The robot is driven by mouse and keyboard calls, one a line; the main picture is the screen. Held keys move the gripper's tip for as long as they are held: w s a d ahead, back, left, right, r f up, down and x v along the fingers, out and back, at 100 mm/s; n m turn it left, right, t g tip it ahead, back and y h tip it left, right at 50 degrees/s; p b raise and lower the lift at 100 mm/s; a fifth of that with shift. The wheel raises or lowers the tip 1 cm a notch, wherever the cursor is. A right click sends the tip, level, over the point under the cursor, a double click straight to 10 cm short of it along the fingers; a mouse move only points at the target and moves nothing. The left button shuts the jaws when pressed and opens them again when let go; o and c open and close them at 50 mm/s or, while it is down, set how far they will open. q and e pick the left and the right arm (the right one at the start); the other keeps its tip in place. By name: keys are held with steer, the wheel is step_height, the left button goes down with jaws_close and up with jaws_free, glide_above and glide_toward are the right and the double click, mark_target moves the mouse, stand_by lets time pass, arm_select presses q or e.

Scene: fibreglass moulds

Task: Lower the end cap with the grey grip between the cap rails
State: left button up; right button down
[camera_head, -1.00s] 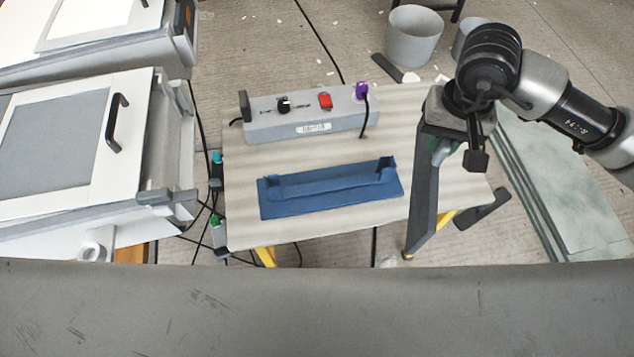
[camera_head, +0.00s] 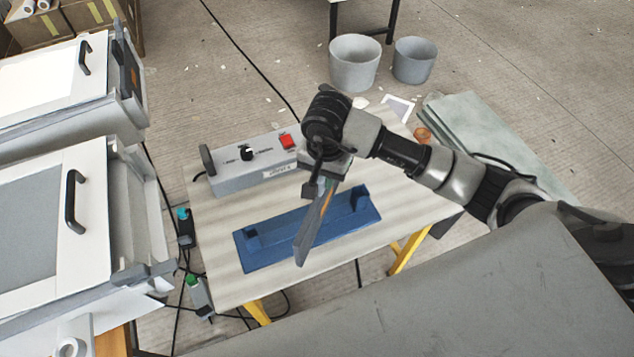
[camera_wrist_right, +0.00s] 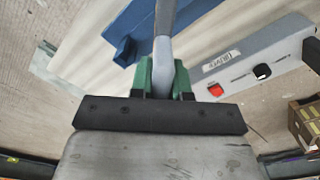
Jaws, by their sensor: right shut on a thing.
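My right gripper (camera_head: 322,178) is above the table's middle, over the blue stand. In the right wrist view its green-padded fingers (camera_wrist_right: 166,80) are shut on a grey grip (camera_wrist_right: 165,62). The end cap (camera_head: 312,232) hangs below the gripper as a thin grey plate, tilted in the head view, with a brownish patch. It covers part of the blue stand (camera_head: 268,251) with its upright cap rails (camera_head: 359,199). I cannot tell if the cap touches the stand; it appears above it. The stand's corner also shows in the wrist view (camera_wrist_right: 125,30). My left gripper is not in view.
A grey control box (camera_head: 235,177) with a red switch stands behind the stand on the table (camera_head: 215,285). White cabinets (camera_head: 90,210) are on the left. Grey buckets (camera_head: 354,62) and stacked green-grey sheets (camera_head: 480,130) are beyond the table. Cables lie on the floor.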

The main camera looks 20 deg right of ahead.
steer(key=f, duration=0.1)
steer(key=f+p, duration=0.1)
steer(key=f, duration=0.1)
steer(key=w+a+f, duration=0.1)
steer(key=shift+f, duration=0.4)
steer(key=shift+f, duration=0.15)
steer(key=c, duration=1.1)
jaws_free()
